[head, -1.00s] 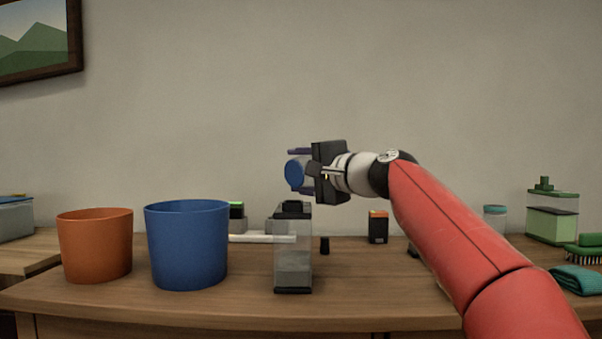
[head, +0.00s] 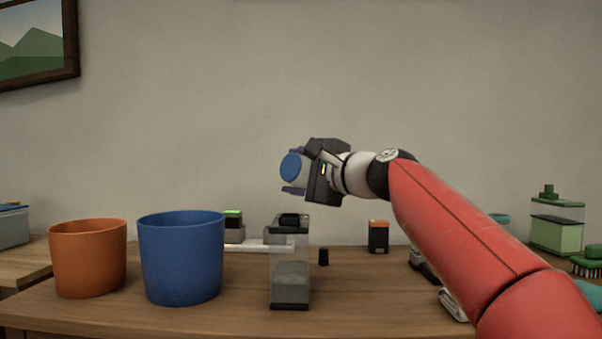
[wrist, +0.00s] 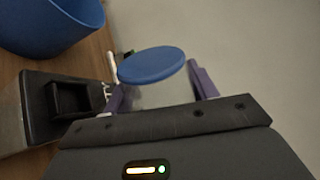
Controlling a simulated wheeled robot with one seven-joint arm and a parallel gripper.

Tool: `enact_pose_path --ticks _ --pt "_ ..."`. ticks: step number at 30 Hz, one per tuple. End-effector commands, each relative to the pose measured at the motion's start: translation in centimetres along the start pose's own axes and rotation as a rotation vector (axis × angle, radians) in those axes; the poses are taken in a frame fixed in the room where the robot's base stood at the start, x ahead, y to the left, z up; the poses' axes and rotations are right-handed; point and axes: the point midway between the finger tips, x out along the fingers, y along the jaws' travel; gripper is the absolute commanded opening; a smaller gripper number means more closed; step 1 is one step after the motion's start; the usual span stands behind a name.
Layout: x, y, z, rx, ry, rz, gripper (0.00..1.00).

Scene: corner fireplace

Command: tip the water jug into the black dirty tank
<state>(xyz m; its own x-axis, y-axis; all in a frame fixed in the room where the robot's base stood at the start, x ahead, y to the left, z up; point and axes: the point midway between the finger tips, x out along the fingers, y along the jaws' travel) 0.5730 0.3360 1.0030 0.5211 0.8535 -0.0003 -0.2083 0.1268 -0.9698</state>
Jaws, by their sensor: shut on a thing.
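The water jug, a small clear cylinder with a blue round end (head: 291,167), is held on its side above the table. My gripper (head: 295,170) is shut on it, with purple fingers on both sides. The blue end faces left toward the head camera. The jug also shows in the wrist view (wrist: 152,64). The tank's black top (wrist: 75,98) shows at the left of the wrist view.
A blue bucket (head: 181,262) and an orange bucket (head: 87,262) stand left of the tank. A green-lidded container (head: 556,225) is far right.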

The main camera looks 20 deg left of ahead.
Motion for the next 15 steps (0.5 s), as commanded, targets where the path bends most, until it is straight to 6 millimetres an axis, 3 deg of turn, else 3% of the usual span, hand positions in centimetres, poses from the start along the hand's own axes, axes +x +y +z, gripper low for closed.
enact_pose_path --ticks 7,15 --pt "-0.2 -1.2 1.0 0.166 0.001 0.001 0.29" --pt "-0.2 -3.8 2.2 0.441 0.001 0.001 0.29"
